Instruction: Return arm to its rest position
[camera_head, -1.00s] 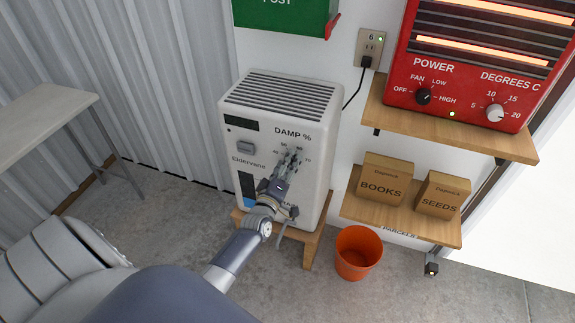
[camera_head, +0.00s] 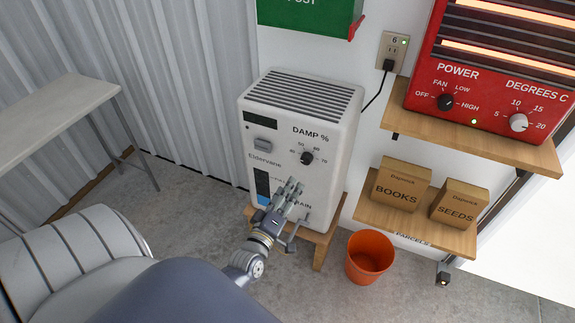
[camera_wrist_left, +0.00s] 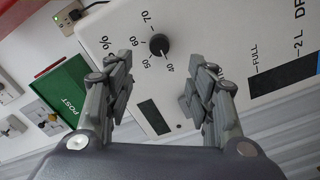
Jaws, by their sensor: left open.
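My left gripper (camera_head: 290,192) is in front of the lower front face of the white dehumidifier (camera_head: 292,165). It is open and nothing shows between its fingers. In the left wrist view the gripper (camera_wrist_left: 160,90) faces the dehumidifier's panel (camera_wrist_left: 215,35), with a gap between the fingers. The black DAMP % knob (camera_head: 307,158) is fully visible above the fingertips, and it also shows in the left wrist view (camera_wrist_left: 159,45). My left arm comes in from the bottom of the head view. My right gripper does not show.
The dehumidifier stands on a low wooden stool (camera_head: 320,247). An orange bucket (camera_head: 369,258) is on the floor to the right. Wooden shelves hold a red heater (camera_head: 490,75), a BOOKS box (camera_head: 401,185) and a SEEDS box (camera_head: 459,204). A grey table (camera_head: 55,120) stands at left.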

